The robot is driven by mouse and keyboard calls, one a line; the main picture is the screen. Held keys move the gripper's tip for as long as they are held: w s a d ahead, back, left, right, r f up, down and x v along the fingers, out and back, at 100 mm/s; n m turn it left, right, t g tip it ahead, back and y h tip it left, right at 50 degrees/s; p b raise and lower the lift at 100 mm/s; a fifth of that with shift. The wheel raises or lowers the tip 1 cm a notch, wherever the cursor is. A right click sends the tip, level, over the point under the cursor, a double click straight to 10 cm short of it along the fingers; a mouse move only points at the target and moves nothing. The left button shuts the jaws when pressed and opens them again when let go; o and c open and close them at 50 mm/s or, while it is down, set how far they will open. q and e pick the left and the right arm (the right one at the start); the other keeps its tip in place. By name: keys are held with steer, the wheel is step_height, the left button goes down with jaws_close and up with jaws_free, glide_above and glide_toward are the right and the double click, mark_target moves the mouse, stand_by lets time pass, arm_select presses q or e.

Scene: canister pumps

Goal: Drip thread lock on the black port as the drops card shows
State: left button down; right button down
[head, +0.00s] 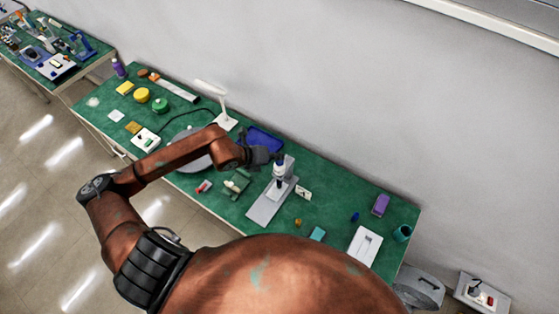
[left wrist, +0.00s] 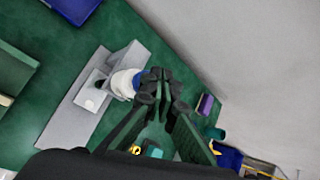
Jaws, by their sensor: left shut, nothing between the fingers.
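A white bottle with a blue band (head: 281,167) stands at the back end of a grey stand (head: 262,208) on the green table. It also shows in the left wrist view (left wrist: 122,84), just left of my fingertips. My left gripper (head: 268,155) is shut and empty, beside the bottle's top; I cannot tell if it touches. A small white card with dark marks (head: 303,192) lies right of the stand; its marks are too small to read. A dark part shows under the bottle, but I cannot tell whether it is the black port. My right gripper is not in view.
A blue tray (head: 264,138) lies behind my left gripper. A white lamp (head: 222,120) stands to its left. A purple block (head: 380,205), a teal cup (head: 402,233) and a white plate (head: 364,245) are at the right. The table between card and purple block is mostly clear.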

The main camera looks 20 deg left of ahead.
mark_target(278, 162)
arm_select(q)
steer(key=shift+f+b, duration=0.6)
steer(key=shift+f, duration=0.1)
stand_by(0.6)
steer(key=shift+r, duration=0.2)
steer(key=shift+r+p, duration=0.55)
steer(key=shift+r, duration=0.35)
steer(key=shift+r, duration=0.1)
steer(key=shift+r+p, duration=1.4)
steer(key=shift+r, duration=1.05)
